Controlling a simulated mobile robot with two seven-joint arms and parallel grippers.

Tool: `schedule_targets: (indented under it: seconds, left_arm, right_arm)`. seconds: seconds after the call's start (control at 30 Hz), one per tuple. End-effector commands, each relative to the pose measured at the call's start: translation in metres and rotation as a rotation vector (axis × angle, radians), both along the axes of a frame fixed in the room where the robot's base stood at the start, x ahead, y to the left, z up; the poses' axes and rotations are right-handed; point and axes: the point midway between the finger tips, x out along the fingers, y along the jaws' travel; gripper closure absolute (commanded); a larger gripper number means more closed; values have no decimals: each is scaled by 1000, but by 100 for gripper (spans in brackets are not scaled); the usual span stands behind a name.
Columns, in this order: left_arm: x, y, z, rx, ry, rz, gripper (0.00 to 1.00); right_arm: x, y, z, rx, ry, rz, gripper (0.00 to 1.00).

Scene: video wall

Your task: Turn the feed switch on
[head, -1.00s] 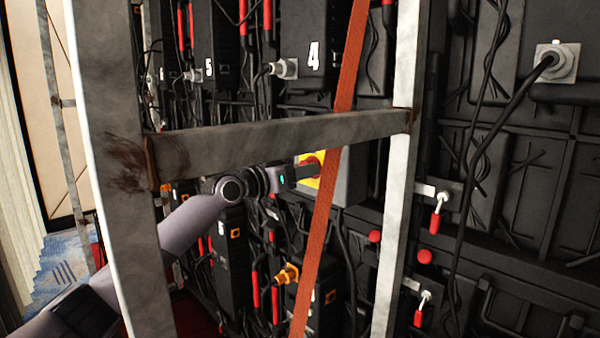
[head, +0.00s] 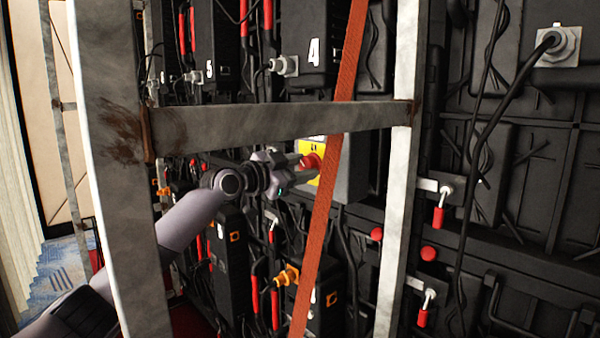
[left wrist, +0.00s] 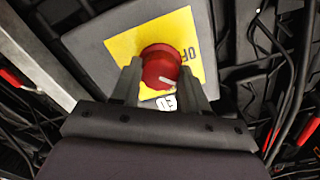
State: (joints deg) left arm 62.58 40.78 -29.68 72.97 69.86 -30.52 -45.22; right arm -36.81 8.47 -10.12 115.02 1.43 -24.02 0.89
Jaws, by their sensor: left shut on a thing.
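The feed switch has a red round knob (head: 314,161) on a yellow plate (head: 328,147) on a grey box, behind the orange strap in the head view. My left gripper (head: 303,163) reaches it below the rusty crossbar and is shut on the knob. In the left wrist view the red knob (left wrist: 161,66) sits between my two fingers (left wrist: 162,82). The letters "OF" show on the yellow plate (left wrist: 122,45) right of the knob. A small white label shows below the knob, partly hidden. My right gripper is not in view.
A rusty grey crossbar (head: 280,130) runs just above my left gripper between two uprights. An orange strap (head: 340,100) hangs in front of the switch. Cables, black panels and red-handled latches (head: 440,208) fill the wall behind.

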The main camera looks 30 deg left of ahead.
Motion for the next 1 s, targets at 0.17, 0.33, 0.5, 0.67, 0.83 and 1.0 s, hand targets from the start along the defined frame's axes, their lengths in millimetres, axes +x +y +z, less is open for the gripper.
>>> schedule_targets:
  seconds: [0.17,0.33,0.5,0.67,0.83,1.0]
  left_arm:
    - [0,0,-2,159,-52,-1,86]
    - [0,1,-1,311,-105,0,86]
    - [0,1,-1,453,-154,0,86]
    - [0,1,-1,565,-193,0,86]
    - [0,1,-1,653,-224,0,86]
    - [0,1,0,707,-243,0,86]
  right_arm:
    - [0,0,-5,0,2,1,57]
    - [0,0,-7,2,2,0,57]
    - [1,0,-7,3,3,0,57]
    - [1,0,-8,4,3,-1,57]
    - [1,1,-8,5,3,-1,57]
    - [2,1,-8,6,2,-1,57]
